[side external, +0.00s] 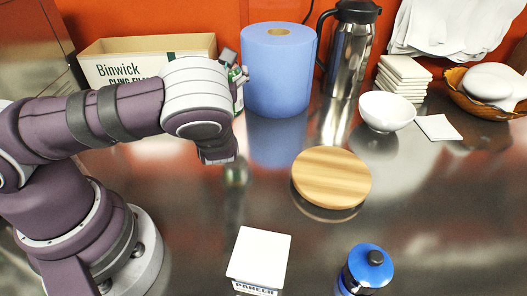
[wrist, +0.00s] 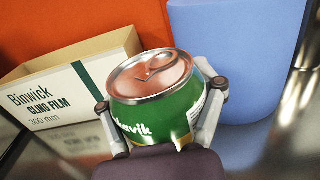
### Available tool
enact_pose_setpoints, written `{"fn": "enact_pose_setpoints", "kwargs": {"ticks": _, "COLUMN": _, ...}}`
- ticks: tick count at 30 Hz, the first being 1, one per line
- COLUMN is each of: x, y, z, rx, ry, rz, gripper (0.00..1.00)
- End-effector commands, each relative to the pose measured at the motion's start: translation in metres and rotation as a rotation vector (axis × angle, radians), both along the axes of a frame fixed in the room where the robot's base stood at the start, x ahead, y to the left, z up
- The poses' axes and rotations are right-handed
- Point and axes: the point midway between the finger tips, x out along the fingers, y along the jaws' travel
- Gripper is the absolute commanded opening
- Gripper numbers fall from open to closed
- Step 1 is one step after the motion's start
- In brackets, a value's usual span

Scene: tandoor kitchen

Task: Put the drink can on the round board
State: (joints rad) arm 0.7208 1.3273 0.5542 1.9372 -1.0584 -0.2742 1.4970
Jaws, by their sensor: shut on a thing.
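The drink can (wrist: 155,112) is green with white lettering and a copper-coloured top. My gripper (wrist: 161,96) is shut on its sides, one finger on each side, in the wrist view. In the side external view the can (side external: 238,99) is mostly hidden behind my wrist, in front of the blue roll's left side. Its reflection lies well below it, so it appears raised off the counter. The round board (side external: 331,177) is pale striped wood, lies to the right and nearer the camera, and its top is bare.
A blue paper roll (side external: 279,75) stands close beside the can, with a Binwick cling film box (side external: 150,50) to the left. A steel flask (side external: 349,55), white bowl (side external: 387,111) and tiles stand behind the board. A white carton (side external: 259,257) and blue-topped bottle (side external: 368,268) stand in front.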

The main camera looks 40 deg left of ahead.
Motion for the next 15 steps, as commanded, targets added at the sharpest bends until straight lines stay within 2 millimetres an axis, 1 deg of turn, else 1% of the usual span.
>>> {"fn": "enact_pose_setpoints", "kwargs": {"ticks": 1, "x": 0.017, "y": -0.032, "z": 0.003, "rx": -0.003, "ry": -0.007, "rz": -0.112, "gripper": 0.27}}
{"fn": "enact_pose_setpoints", "kwargs": {"ticks": 2, "x": 0.026, "y": -0.051, "z": 0.004, "rx": -0.003, "ry": -0.007, "rz": -0.179, "gripper": 0.27}}
{"fn": "enact_pose_setpoints", "kwargs": {"ticks": 3, "x": 0.036, "y": -0.077, "z": 0.007, "rx": -0.003, "ry": -0.008, "rz": -0.268, "gripper": 0.27}}
{"fn": "enact_pose_setpoints", "kwargs": {"ticks": 5, "x": 0.047, "y": -0.117, "z": 0.013, "rx": -0.003, "ry": -0.010, "rz": -0.395, "gripper": 0.27}}
{"fn": "enact_pose_setpoints", "kwargs": {"ticks": 6, "x": 0.052, "y": -0.143, "z": 0.017, "rx": -0.003, "ry": -0.011, "rz": -0.474, "gripper": 0.27}}
{"fn": "enact_pose_setpoints", "kwargs": {"ticks": 8, "x": 0.056, "y": -0.177, "z": 0.024, "rx": -0.003, "ry": -0.012, "rz": -0.578, "gripper": 0.27}}
{"fn": "enact_pose_setpoints", "kwargs": {"ticks": 9, "x": 0.057, "y": -0.197, "z": 0.027, "rx": -0.002, "ry": -0.011, "rz": -0.639, "gripper": 0.27}}
{"fn": "enact_pose_setpoints", "kwargs": {"ticks": 12, "x": 0.055, "y": -0.236, "z": 0.036, "rx": -0.001, "ry": -0.010, "rz": -0.754, "gripper": 0.27}}
{"fn": "enact_pose_setpoints", "kwargs": {"ticks": 15, "x": 0.052, "y": -0.258, "z": 0.041, "rx": 0.001, "ry": -0.007, "rz": -0.818, "gripper": 0.27}}
